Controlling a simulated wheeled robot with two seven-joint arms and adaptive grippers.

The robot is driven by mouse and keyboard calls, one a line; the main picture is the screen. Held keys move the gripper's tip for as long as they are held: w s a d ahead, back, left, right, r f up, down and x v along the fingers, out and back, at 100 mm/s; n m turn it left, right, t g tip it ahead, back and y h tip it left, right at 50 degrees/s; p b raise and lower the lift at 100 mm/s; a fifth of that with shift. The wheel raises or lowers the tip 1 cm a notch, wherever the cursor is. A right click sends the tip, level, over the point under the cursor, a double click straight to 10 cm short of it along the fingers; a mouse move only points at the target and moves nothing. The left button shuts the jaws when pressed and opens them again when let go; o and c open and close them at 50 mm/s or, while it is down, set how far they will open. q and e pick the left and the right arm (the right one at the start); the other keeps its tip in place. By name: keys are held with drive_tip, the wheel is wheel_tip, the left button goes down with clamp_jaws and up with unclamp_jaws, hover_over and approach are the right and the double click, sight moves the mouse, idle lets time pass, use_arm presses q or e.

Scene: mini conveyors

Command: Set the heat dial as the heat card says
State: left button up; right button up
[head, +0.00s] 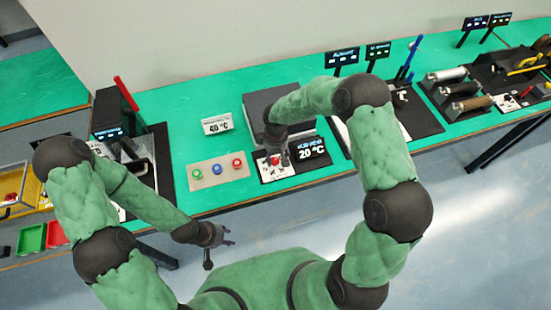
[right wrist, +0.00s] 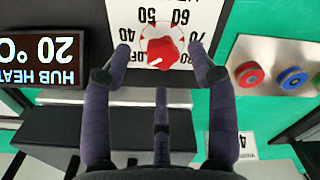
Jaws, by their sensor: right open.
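The red heat dial (right wrist: 163,52) sits on a white scale plate (right wrist: 128,18), seen upside down with 50, 60 and 70 near it. My right gripper (right wrist: 160,62) is open, with fingertips on both sides of the dial; whether they touch cannot be told. In the head view the same gripper (head: 278,156) is over the dial panel, partly covering it. The hub heat display (head: 311,151) reads 20 °C; it also shows in the right wrist view (right wrist: 48,58). The heat card (head: 217,125) stands behind, reading 40 °C. My left gripper (head: 216,243) is open and empty, away from the bench.
A button panel (head: 218,171) with red, blue and green buttons lies left of the dial. A grey box (head: 262,101) stands behind it. The green bench top (head: 180,125) is clear around the card. Rollers (head: 466,91) are at the right.

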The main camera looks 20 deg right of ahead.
sight(275, 162)
drive_tip(key=shift+f, duration=1.3)
drive_tip(key=c, duration=1.1)
drive_tip(key=shift+s+f, duration=0.1)
drive_tip(key=shift+s+m+b, duration=0.1)
drive_tip(key=shift+m+b, duration=0.2)
drive_tip(key=shift+b, duration=0.15)
